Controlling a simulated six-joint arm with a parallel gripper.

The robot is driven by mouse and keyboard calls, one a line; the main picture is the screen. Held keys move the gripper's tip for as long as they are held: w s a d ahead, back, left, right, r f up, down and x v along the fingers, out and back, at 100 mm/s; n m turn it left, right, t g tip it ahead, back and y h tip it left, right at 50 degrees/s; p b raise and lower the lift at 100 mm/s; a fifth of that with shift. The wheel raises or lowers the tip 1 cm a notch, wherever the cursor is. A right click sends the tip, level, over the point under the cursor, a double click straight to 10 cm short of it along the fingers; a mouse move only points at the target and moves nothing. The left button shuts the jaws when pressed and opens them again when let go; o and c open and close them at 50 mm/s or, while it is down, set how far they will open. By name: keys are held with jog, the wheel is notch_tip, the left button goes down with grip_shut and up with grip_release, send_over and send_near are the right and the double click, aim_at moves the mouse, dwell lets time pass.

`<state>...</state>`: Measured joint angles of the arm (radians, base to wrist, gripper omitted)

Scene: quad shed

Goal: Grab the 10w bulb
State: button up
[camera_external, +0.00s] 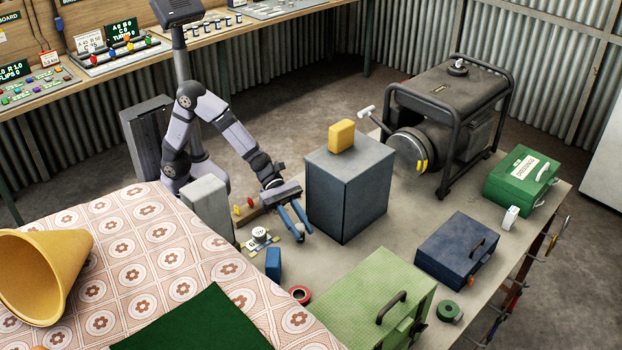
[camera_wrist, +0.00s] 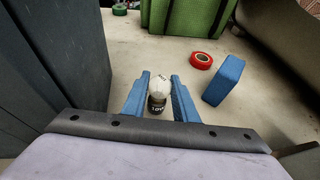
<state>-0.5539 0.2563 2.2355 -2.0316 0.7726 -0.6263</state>
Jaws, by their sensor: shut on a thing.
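The 10w bulb (camera_wrist: 160,89) has a white globe and a dark base with a pale marking that looks like 10W. In the wrist view it stands between the two blue fingers of my gripper (camera_wrist: 160,98), which is shut on it. In the external view my gripper (camera_external: 296,221) points down low over the bench, just left of the grey box.
The tall grey box (camera_external: 345,195) with a yellow block (camera_external: 341,136) on top stands close on the right. A blue block (camera_external: 273,264), red tape roll (camera_external: 300,294) and green case (camera_external: 372,300) lie nearer the camera. A small white-topped device (camera_external: 259,235) sits left of my gripper.

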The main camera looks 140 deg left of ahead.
aim_at(300, 223)
notch_tip(300, 223, up, 26)
jog(key=p, duration=0.7)
jog(key=shift+r, duration=0.25)
jog(key=shift+f, duration=0.1)
